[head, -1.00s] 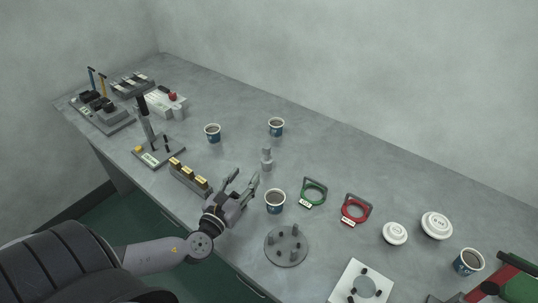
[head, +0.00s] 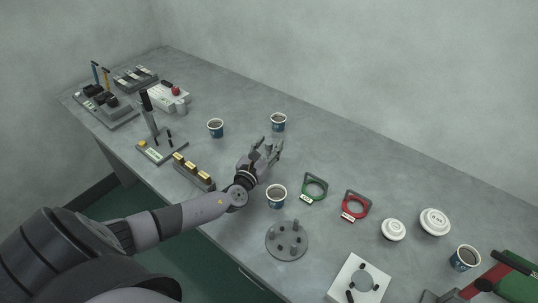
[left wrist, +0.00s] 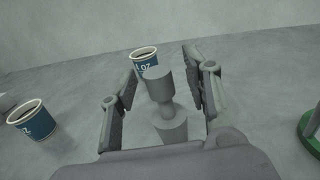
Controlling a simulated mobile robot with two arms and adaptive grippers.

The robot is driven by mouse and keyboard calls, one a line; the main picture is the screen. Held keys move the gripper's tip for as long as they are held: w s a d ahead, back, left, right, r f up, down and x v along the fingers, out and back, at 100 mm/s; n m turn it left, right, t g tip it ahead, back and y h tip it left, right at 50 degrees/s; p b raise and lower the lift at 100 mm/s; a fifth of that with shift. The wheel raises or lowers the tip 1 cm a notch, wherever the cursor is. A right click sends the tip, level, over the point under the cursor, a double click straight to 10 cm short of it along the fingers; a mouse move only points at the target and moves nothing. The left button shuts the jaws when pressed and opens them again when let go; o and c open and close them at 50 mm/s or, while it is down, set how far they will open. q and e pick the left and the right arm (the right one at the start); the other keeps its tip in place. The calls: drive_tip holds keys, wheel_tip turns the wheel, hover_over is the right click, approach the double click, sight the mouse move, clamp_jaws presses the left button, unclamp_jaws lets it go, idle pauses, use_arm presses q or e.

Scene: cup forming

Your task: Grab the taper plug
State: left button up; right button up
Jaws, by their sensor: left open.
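The taper plug (left wrist: 168,118) is a plain grey stepped cylinder with a narrow waist and a wider base. It stands upright on the bench in the left wrist view, between the two spread fingers of my left gripper. Gaps show between the plug and the fingers, so they do not appear to touch it. In the head view my left gripper (head: 269,148) is open over the middle of the bench, and its fingers largely hide the plug. My right gripper is not in view.
A blue cup (head: 277,196) stands close to my left wrist. Another cup (head: 278,122) stands behind the gripper, and a third (head: 215,128) to its left. A green ring gauge (head: 314,189) and red ring gauge (head: 356,206) lie to the right. A gauge block rack (head: 193,172) sits left.

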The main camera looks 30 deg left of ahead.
use_arm(q)
drive_tip(key=shift+w, duration=0.2)
drive_tip(key=shift+s, duration=0.1)
drive_tip(key=shift+c, duration=0.6)
clamp_jaws()
